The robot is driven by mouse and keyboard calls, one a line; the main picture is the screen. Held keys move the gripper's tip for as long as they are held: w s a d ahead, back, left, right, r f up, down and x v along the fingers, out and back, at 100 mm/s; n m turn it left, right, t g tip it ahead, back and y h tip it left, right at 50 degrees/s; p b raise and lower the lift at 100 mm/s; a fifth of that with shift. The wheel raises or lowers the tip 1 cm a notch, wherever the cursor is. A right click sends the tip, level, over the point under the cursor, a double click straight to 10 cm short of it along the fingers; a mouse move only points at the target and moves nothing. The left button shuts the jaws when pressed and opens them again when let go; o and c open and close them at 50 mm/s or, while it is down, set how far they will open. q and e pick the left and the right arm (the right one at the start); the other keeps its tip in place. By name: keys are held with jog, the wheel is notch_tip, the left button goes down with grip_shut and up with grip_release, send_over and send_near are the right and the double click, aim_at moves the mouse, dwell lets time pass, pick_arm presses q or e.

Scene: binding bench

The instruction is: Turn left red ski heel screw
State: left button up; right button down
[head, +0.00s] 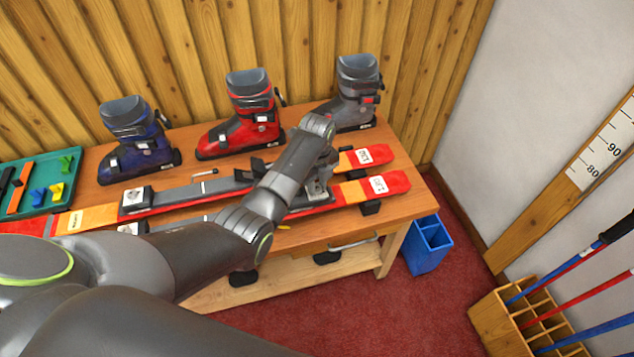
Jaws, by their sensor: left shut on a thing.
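Two red, orange and grey skis lie side by side on the wooden bench, a rear ski (372,154) and a front ski (390,183). Each has a white label near its right end. The rear ski carries a grey and black binding piece (137,198). My left arm reaches across both skis from the lower left. The heel screw is not distinguishable; my gripper and arm cover that part. My right gripper is not in view.
Blue (138,148), red (240,130) and grey (352,100) ski boots stand along the bench's back. A green tray (38,199) with coloured tools lies at left. A blue bin (428,245) and a wooden pole rack (490,312) stand on the floor at right.

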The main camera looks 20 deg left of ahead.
pick_arm(q)
jog(key=shift+r, duration=0.1)
jog(key=shift+r+n+p, duration=0.1)
jog(key=shift+n+p, duration=0.7)
jog(key=n+p, duration=0.2)
jog(key=shift+n, duration=0.3)
jog(key=n+p, duration=0.1)
jog(key=n, duration=0.2)
jog(key=shift+n+p, duration=0.3)
jog(key=shift+p, duration=0.05)
jog(key=n+p, duration=0.1)
jog(key=n, duration=0.2)
jog(key=shift+n, duration=0.3)
jog(key=n+p, duration=0.1)
jog(key=n, duration=0.5)
jog(key=shift+p, duration=0.3)
jog(key=n, duration=0.6)
jog(key=shift+p, duration=0.4)
jog(key=shift+w+n, duration=0.1)
jog(key=shift+n, duration=0.3)
